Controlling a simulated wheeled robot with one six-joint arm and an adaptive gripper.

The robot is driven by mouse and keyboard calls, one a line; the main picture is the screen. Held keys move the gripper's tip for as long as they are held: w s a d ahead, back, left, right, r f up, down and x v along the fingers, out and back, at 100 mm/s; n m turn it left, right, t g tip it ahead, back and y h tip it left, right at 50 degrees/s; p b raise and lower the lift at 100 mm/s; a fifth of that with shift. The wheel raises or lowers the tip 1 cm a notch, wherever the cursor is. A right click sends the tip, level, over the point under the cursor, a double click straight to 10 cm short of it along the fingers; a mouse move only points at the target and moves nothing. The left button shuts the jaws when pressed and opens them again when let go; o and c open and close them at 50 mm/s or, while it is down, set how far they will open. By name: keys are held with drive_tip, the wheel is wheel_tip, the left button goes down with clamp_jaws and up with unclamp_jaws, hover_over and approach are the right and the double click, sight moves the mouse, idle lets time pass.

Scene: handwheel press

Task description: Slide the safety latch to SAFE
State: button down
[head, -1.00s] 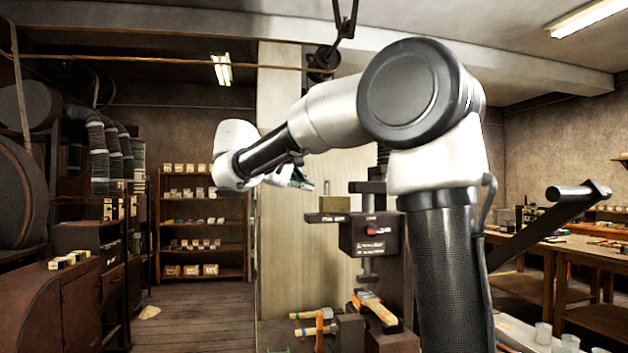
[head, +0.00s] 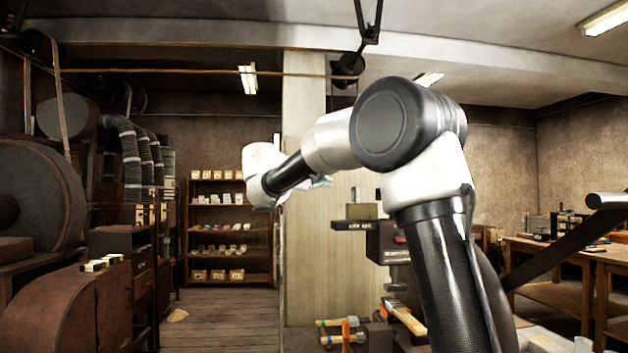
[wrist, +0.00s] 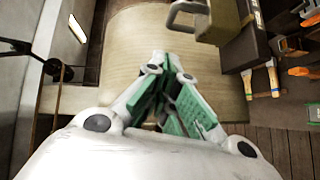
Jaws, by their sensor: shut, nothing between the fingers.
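The press head (head: 384,242) is a dark block right of centre in the head view, partly behind my arm. A small red piece (head: 400,239) on its face may be the safety latch; only a sliver shows, and its position and lettering cannot be read. A dark labelled plate (head: 352,225) sticks out to the left with a brown block (head: 362,211) on it. My gripper (head: 320,181) is up and left of the press head, apart from it. In the wrist view, my gripper's green-padded fingers (wrist: 170,78) are together and empty over a pale panel.
Orange-and-wood-handled tools (head: 345,328) lie below the press. The pale column (head: 305,250) stands behind my gripper. A shelf (head: 232,225) and open wooden floor (head: 232,305) lie to the left.

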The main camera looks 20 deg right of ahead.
drive_tip(key=d+f, duration=0.1)
drive_tip(key=d, duration=0.5)
drive_tip(key=shift+w+d, duration=0.25)
drive_tip(key=shift+d, duration=0.1)
drive_tip(key=shift+d+f, duration=0.1)
drive_tip(key=shift+d, duration=0.05)
drive_tip(key=d, duration=0.2)
drive_tip(key=s+d, duration=0.1)
drive_tip(key=d, duration=0.1)
drive_tip(key=shift+s, duration=0.1)
drive_tip(key=shift+a, duration=0.1)
